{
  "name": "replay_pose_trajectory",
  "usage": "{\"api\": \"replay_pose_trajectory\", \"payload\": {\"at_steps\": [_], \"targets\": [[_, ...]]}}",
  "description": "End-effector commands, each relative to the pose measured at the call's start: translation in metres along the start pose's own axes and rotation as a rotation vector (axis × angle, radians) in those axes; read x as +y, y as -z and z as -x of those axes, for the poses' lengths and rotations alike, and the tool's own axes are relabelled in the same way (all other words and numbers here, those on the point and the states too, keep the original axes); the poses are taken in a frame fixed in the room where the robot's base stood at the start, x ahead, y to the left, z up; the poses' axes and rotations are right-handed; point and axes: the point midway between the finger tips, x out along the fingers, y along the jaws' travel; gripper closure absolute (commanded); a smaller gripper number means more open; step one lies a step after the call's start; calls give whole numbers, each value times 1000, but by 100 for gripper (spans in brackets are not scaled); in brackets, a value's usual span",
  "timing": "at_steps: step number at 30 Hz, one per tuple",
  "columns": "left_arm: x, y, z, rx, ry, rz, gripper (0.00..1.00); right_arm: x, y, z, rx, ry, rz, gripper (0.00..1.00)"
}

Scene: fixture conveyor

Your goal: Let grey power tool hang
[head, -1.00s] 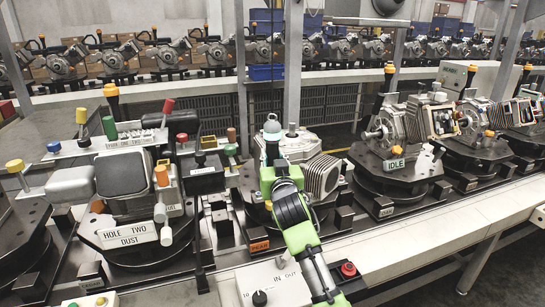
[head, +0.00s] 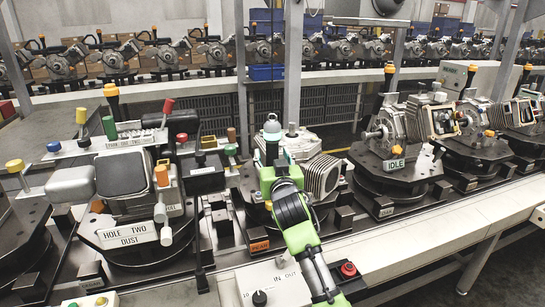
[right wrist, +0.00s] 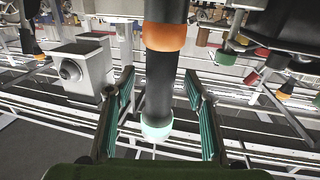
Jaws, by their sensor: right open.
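An upright dark tool with a pale mint cap (head: 272,129) shows just above my right gripper (head: 279,183) in the head view; most of its body is hidden behind the gripper. In the right wrist view, which looks upside down, the dark cylinder (right wrist: 160,85) has an orange band and the mint end. It stands between the two teal-padded fingers of my open right gripper (right wrist: 157,105), with gaps on both sides. I cannot tell for sure that it is the grey power tool. My left gripper is not in view.
A finned engine part (head: 322,176) sits close behind my right gripper. A fixture labelled HOLE TWO DUST (head: 128,234) with many knobs stands to the left, and an IDLE fixture (head: 395,165) to the right. A red button (head: 348,268) is on the front rail.

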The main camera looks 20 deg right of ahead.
Motion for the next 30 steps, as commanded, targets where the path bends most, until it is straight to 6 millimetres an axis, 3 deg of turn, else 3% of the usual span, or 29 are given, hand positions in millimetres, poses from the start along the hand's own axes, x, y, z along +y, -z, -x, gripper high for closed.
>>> {"api": "replay_pose_trajectory", "payload": {"at_steps": [8, 21, 30], "targets": [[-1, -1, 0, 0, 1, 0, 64, 0, -3, 8, -5, 0, 0, 51], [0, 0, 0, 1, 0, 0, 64, 0, -1, 88, -1, 0, -2, 51], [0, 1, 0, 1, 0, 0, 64, 0, 0, 118, 0, 1, -1, 51]]}}
